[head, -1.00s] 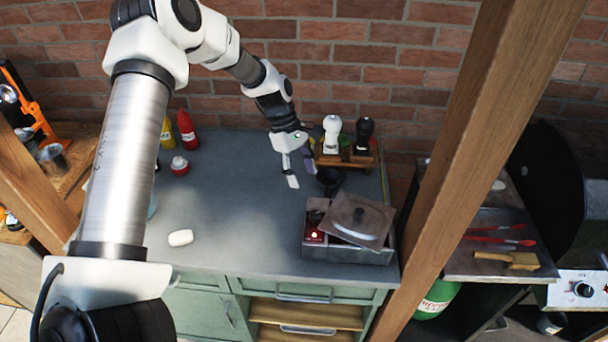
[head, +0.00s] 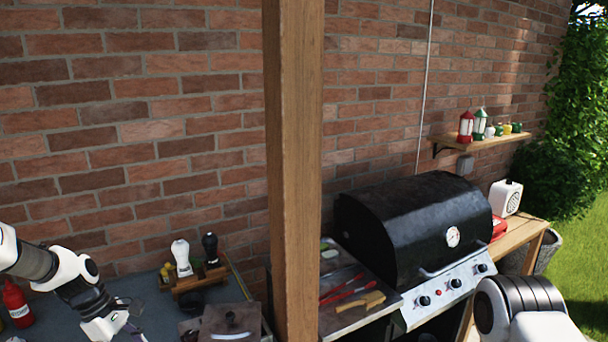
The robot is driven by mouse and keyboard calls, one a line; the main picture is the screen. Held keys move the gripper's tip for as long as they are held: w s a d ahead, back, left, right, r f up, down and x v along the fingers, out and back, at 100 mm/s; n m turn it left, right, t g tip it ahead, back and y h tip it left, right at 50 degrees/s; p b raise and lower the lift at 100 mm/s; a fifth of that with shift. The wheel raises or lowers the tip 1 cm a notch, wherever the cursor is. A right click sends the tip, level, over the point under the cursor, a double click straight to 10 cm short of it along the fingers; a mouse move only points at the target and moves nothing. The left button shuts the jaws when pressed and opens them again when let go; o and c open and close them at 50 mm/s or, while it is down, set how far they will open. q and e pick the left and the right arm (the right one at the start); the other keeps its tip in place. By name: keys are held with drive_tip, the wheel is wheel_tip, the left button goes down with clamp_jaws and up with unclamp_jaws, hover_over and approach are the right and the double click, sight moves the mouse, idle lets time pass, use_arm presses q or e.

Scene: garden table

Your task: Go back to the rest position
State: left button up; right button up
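My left arm comes in from the left edge. Its gripper (head: 128,332) is low over the grey counter (head: 140,288), left of the wooden shaker rack, with its fingertips at the bottom edge of the view. The fingers are partly cut off, so I cannot tell whether it is open or shut. I see nothing held in the visible part. White and black links of my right arm show at the bottom right corner; my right gripper is out of view.
A wooden rack (head: 191,281) holds a white shaker (head: 181,258) and a black shaker (head: 210,249). A red bottle (head: 17,304) stands at the left. A wooden post (head: 294,170) separates the counter from the black grill (head: 415,230). A brick wall closes the back.

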use_arm(q)
wheel_tip(320, 180, down, 10)
drive_tip(key=s+d+f+g+b, duration=0.1)
drive_tip(key=s+d+g+b, duration=0.1)
drive_tip(key=d+b, duration=0.1)
drive_tip(key=s+d+f+m+y+b, duration=0.1)
drive_tip(key=s+d+f+m+b, duration=0.2)
drive_tip(key=s+f+m, duration=0.2)
drive_tip(key=s+d+f+m+t+y+b, duration=0.1)
drive_tip(key=s+d+f+m+y+b, duration=0.1)
drive_tip(key=s+f+m, duration=0.4)
drive_tip(key=s+d+f+m+t+y+b, duration=0.1)
drive_tip(key=s+d+f+m+b, duration=0.4)
drive_tip(key=s+f, duration=0.8)
drive_tip(key=shift+s+f+m+b, duration=0.25)
drive_tip(key=shift+s+m+b, duration=0.1)
drive_tip(key=shift+s+m, duration=0.1)
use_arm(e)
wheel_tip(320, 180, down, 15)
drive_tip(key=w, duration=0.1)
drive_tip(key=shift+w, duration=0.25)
